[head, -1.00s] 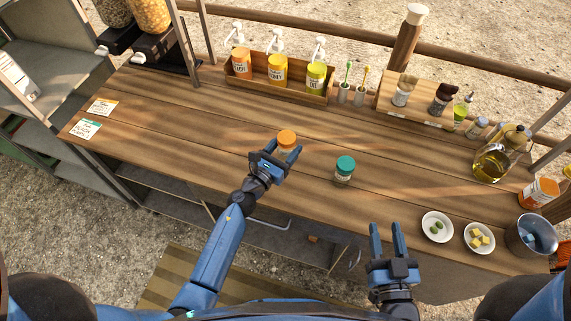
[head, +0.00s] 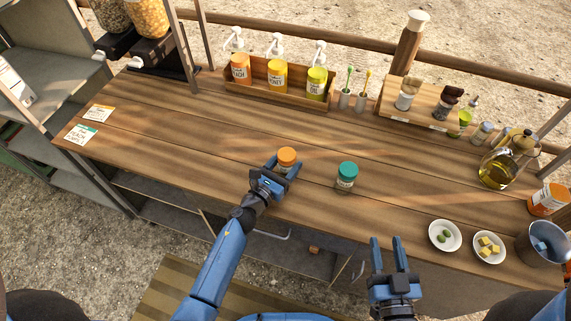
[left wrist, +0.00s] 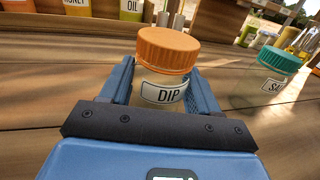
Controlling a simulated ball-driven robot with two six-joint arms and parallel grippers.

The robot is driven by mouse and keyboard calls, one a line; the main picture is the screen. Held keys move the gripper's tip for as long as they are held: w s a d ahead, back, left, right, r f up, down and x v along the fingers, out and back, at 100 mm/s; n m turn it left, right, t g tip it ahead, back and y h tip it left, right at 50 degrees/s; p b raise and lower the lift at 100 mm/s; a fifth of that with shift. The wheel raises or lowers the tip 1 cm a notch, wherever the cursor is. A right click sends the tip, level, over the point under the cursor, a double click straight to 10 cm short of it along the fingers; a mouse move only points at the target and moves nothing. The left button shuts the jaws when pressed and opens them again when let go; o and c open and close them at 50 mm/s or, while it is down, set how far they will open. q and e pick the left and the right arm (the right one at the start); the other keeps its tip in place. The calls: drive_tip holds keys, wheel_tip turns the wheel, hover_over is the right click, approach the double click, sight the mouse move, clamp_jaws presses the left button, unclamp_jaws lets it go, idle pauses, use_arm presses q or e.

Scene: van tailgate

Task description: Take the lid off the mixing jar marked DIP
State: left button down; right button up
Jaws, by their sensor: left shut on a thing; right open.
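The mixing jar marked DIP (left wrist: 168,95) stands upright on the counter, and its orange lid (head: 287,154) is on it. In the left wrist view the lid (left wrist: 168,50) rises above the fingers and the label faces me. My left gripper (head: 281,168) is shut on the jar's body below the lid, one finger on each side. My right gripper (head: 389,250) is open and empty in front of the counter's near edge, apart from the jar.
A green-lidded jar (head: 346,177) stands right of the DIP jar. Two small white bowls (head: 445,236) and a metal pot (head: 541,243) are at the right. A pump-bottle box (head: 268,81) stands behind.

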use_arm(q)
drive_tip(key=shift+f, duration=0.2)
drive_tip(key=shift+c, duration=1.2)
unclamp_jaws()
drive_tip(key=shift+r, duration=0.1)
drive_tip(key=shift+r, duration=0.15)
drive_tip(key=shift+s+a, duration=0.2)
drive_tip(key=shift+s, duration=0.05)
drive_tip(key=b+v, duration=0.1)
drive_tip(key=v, duration=0.8)
drive_tip(key=shift+s+a, duration=0.15)
drive_tip(key=shift+s, duration=0.1)
drive_tip(key=shift+v, duration=1)
